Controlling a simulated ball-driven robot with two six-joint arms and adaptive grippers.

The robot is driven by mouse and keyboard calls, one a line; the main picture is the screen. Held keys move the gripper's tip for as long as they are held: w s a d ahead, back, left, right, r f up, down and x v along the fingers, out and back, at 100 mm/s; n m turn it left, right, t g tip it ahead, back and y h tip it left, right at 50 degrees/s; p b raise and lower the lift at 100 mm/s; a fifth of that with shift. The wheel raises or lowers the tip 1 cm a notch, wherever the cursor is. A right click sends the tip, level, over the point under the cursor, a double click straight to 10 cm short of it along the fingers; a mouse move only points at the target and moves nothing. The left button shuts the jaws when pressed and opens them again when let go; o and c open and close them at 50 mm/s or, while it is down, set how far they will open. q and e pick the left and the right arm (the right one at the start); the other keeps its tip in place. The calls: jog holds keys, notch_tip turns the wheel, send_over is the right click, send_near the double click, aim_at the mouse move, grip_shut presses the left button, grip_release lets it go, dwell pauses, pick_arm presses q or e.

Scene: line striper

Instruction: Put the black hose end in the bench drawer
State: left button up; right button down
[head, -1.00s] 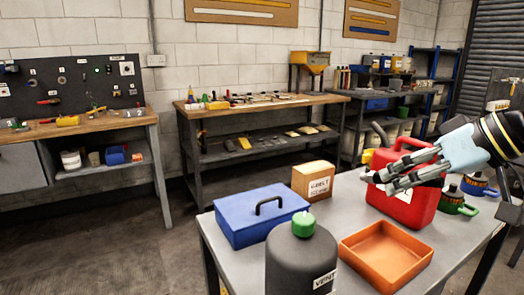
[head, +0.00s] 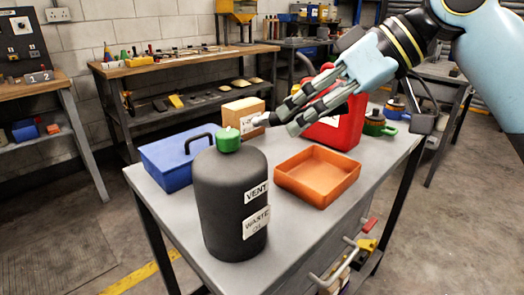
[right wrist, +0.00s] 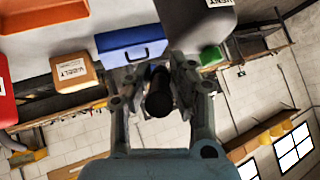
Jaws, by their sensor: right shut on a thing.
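My right gripper (head: 278,122) is above the grey bench (head: 190,235), over the gap between the cardboard box and the red can. In the right wrist view its fingers (right wrist: 158,72) are closed around a dark, round-ended piece, which looks like the black hose end (right wrist: 158,98). In the head view, the held piece is mostly hidden by the fingers. A bar handle (head: 335,264) shows on the bench's front side below the top; the drawer there looks shut, though its inside is not visible. My left gripper is not in view.
On the bench stand a black waste-oil jug (head: 232,205) with a green cap, a blue toolbox (head: 170,165), a cardboard box (head: 240,113), an orange tray (head: 317,175), a red can (head: 335,130) and a green-based can (head: 376,125). Open floor lies right of the bench.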

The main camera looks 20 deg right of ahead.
jog(key=w+d+r+m+t+h+p, duration=0.2)
jog(key=w+d+m+p, duration=0.1)
jog(key=w+d+p, duration=0.25)
jog(key=s+d+f+m+p, duration=0.1)
jog(key=s+d+f+p, duration=0.6)
jog(key=s+d, duration=0.3)
jog(key=shift+s+f+p, duration=0.15)
jog(key=shift+s+p, duration=0.05)
jog(key=shift+p, duration=0.1)
jog(key=shift+w, duration=0.1)
